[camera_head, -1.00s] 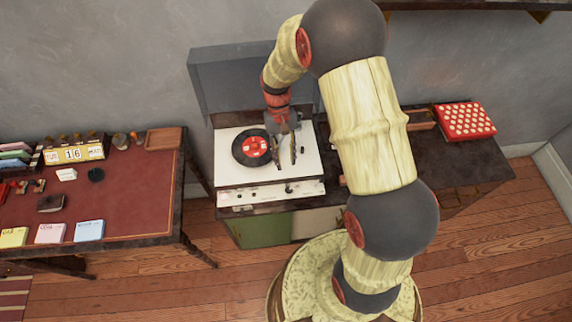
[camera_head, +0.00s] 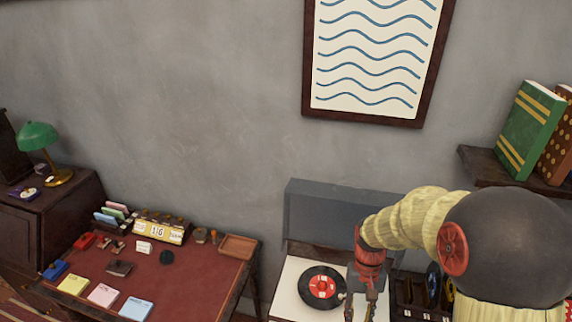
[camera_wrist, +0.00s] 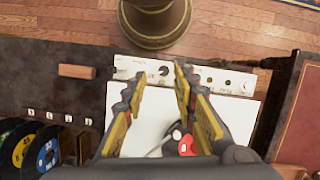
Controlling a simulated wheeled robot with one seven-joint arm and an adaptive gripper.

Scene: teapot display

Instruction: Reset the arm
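My gripper (camera_head: 362,308) hangs over the right side of the white record player (camera_head: 290,292), beside the black record with a red label (camera_head: 322,287). My arm reaches in from the lower right. Part of the record's red label (camera_wrist: 187,144) shows behind the right finger; most of the record is hidden. The fingers hold nothing that I can see.
A grey translucent lid (camera_head: 345,212) stands raised behind the deck. A red-topped desk (camera_head: 190,285) with cards and a calendar is at left. A shelf with books (camera_head: 530,130) is at upper right. Several colored discs (camera_wrist: 35,150) stand in a rack beside the player.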

